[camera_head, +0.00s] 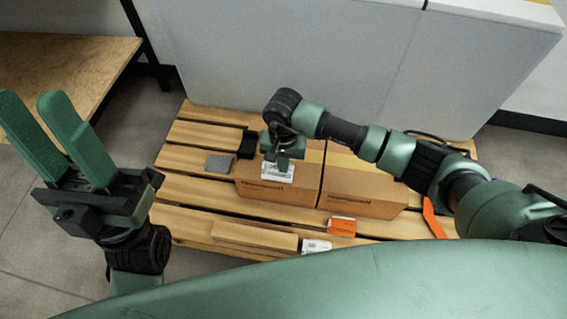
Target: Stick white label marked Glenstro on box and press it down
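A brown cardboard box (250,190) with dark print on its front sits on a wooden pallet. A white label (278,173) with small dark print lies on or just above the top of this box, near its front edge. The print is too small to read. My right gripper (283,165) points down at the label and partly covers it. I cannot tell whether its fingers are open or shut, or whether it touches the label. My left gripper (33,98) is raised at the left, open and empty, away from the box.
A second cardboard box (362,192) stands to the right. The pallet (185,190) also holds a grey block (219,164), an orange card (342,226), a white item (316,246) and a red-orange strip (433,218). A large grey panel (290,60) rises behind; a wooden table (60,65) stands at left.

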